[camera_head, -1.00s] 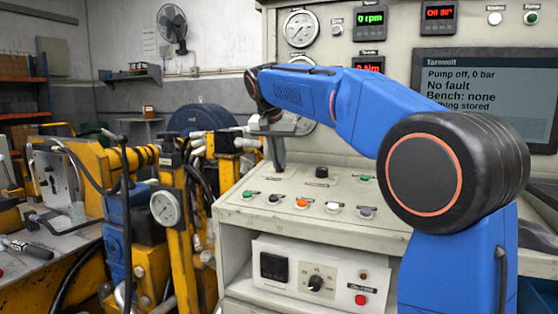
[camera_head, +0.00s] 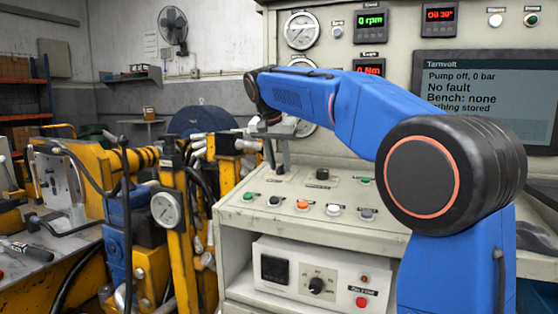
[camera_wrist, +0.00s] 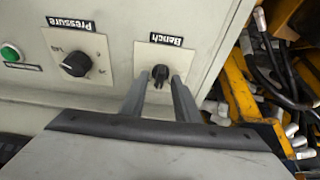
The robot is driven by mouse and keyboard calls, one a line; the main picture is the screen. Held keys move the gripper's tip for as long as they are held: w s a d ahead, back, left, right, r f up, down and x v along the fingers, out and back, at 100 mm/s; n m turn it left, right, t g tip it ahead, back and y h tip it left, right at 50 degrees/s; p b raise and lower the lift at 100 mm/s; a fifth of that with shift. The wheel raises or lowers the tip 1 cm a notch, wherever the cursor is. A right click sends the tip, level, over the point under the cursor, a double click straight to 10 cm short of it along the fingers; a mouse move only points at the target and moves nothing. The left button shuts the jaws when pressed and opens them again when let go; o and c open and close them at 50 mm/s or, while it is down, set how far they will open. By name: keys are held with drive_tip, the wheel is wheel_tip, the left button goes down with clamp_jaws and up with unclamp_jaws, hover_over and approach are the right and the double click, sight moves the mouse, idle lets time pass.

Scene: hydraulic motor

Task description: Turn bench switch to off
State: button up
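The bench switch (camera_wrist: 160,74) is a small black knob under an upside-down "Bench" label (camera_wrist: 166,40) in the wrist view. It sits on a pale plate on the sloped panel. My gripper (camera_wrist: 161,78) has its two grey fingers apart, one on each side of the knob, with small gaps showing between fingers and knob. In the head view my gripper (camera_head: 279,164) points down at the left end of the sloped panel; the switch is hard to make out there. The bench screen (camera_head: 478,92) reads "Bench: none" and "Pump off, 0 bar".
The pressure knob (camera_wrist: 75,64) and a green button (camera_wrist: 11,54) are beside the switch. Several push buttons, including an orange one (camera_head: 302,204), line the panel's front. Yellow machinery and hoses (camera_wrist: 262,70) stand just beyond the panel's edge.

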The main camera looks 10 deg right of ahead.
drive_tip(key=v, duration=1.7)
drive_tip(key=shift+s+r, duration=0.1)
drive_tip(key=shift+r, duration=0.05)
